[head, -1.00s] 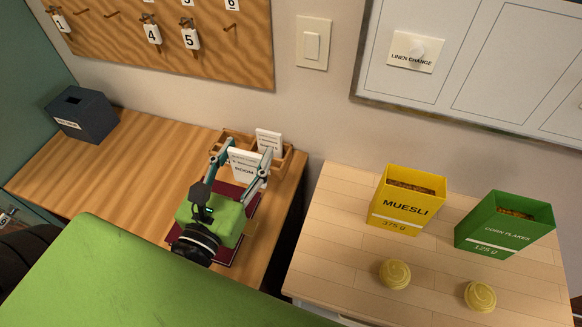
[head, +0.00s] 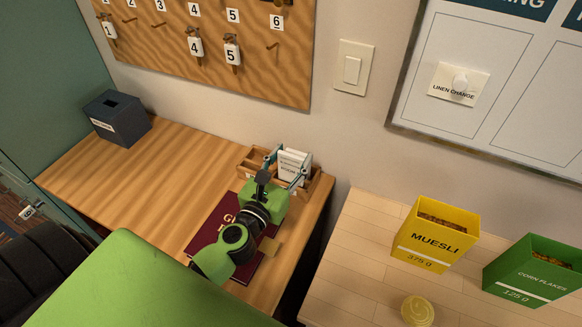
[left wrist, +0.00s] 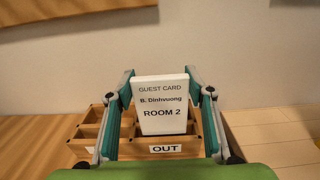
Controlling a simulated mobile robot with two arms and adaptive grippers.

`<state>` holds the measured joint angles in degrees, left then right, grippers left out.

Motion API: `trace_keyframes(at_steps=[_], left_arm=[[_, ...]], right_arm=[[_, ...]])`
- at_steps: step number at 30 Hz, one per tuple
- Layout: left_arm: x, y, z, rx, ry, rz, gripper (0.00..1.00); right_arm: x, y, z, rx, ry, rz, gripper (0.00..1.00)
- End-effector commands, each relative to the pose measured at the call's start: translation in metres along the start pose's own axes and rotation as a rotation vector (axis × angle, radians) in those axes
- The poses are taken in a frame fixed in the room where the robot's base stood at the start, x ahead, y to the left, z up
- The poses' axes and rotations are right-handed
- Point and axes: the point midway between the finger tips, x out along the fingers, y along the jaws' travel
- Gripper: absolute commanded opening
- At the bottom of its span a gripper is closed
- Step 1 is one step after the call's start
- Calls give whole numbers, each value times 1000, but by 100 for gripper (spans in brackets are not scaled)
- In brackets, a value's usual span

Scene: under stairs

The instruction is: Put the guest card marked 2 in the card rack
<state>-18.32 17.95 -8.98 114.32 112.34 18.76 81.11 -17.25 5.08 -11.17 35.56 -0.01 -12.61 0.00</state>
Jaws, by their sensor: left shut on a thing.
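The white guest card marked ROOM 2 (left wrist: 163,110) stands upright between the fingers of my left gripper (left wrist: 162,108), which is shut on it. In the head view the left gripper (head: 283,172) is at the wooden card rack (head: 250,161), with white card (head: 293,163) between its fingers. The rack (left wrist: 88,131) has several compartments, and its front label reads OUT. The card is at the OUT compartment; I cannot tell whether its lower edge is inside or just above. Another card seen earlier in the rack is mostly hidden behind it. My right gripper is not in view.
A maroon guest book (head: 211,221) lies under my left arm. A dark slotted box (head: 117,119) stands at the desk's back left. A key board (head: 210,45) hangs above. A lighter counter at right holds a muesli box (head: 435,236) and a corn flakes box (head: 531,270).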

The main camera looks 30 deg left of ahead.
Motion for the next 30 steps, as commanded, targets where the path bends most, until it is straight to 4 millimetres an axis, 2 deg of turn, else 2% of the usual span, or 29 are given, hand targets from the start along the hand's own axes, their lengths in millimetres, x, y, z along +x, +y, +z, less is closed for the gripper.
trace_keyframes(at_steps=[1, 4, 9, 18, 19, 20, 30], left_arm=[[0, 0, -15, -3, 3, 2, 10], [-1, 0, -27, -1, 1, 1, 10], [-1, 0, -30, -1, 0, 0, 10], [-1, 0, -34, -1, 0, 0, 10], [-1, 0, -32, 0, 0, 0, 56], [-1, 0, -32, 0, 0, 0, 64], [-1, 0, -32, 0, 0, 0, 65]], right_arm=[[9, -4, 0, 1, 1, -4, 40], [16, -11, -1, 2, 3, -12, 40], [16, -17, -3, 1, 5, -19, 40], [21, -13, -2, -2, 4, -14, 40], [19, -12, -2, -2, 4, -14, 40], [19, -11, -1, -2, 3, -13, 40], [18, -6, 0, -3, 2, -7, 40]])
